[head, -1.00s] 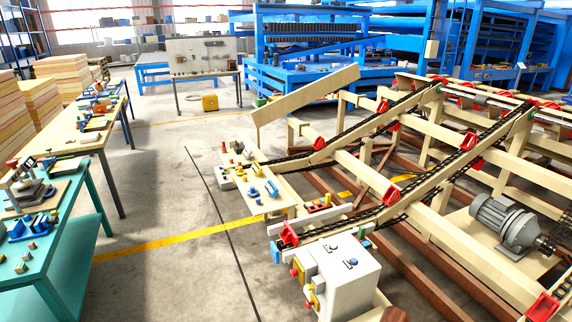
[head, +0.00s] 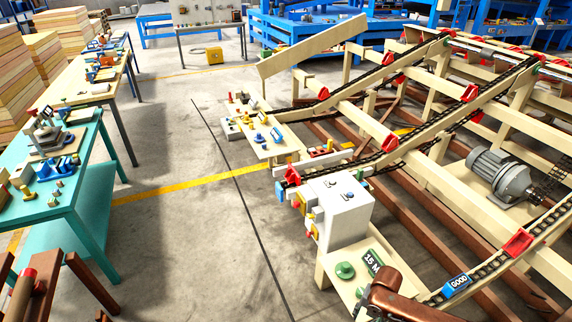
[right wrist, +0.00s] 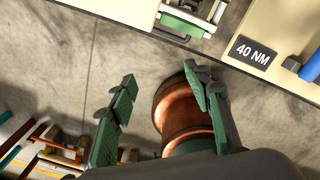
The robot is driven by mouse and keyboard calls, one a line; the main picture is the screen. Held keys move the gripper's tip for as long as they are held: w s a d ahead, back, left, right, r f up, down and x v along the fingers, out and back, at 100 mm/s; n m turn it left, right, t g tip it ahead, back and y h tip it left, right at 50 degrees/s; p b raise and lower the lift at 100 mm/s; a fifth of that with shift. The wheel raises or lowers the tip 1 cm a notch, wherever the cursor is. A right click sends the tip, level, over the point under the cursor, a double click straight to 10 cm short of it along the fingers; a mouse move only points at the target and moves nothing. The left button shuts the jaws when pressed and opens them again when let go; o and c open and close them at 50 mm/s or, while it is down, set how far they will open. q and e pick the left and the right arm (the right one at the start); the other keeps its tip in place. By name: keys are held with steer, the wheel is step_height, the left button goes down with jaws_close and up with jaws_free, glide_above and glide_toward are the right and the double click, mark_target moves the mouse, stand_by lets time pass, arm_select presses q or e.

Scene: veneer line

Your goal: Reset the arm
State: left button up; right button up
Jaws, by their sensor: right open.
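My right gripper (right wrist: 160,82) shows in the right wrist view with its two green fingers spread apart. It is open, and nothing is clamped between the fingers. A rounded copper-brown part (right wrist: 180,112) shows behind and between the fingers; I cannot tell whether it touches them. In the head view a brown jointed part, which looks like my right arm (head: 395,292), comes in at the bottom edge, right of centre. My left gripper is in neither view.
A chain conveyor (head: 425,95) with red brackets fills the right side. A white control box (head: 345,212) and a small panel with a green button (head: 345,270) stand near my arm. A teal bench (head: 85,185) is at left. The floor (head: 200,260) between is clear.

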steer(key=s+a+f+m+t+y, duration=0.1)
steer(key=s+a+m+t+y, duration=0.15)
steer(key=s+a+m, duration=0.9)
steer(key=s+d+r+m+h, duration=0.2)
steer(key=s+d+m+h, duration=0.2)
steer(key=s+d+m, duration=1.25)
step_height(320, 180, down, 30)
steer(key=s, duration=0.1)
steer(key=s+f+g, duration=0.1)
steer(key=s+f, duration=1.5)
steer(key=s, duration=0.3)
steer(key=shift+s+d+f+g+y, duration=0.2)
steer(key=shift+f+g+y, duration=0.15)
steer(key=shift+y, duration=0.1)
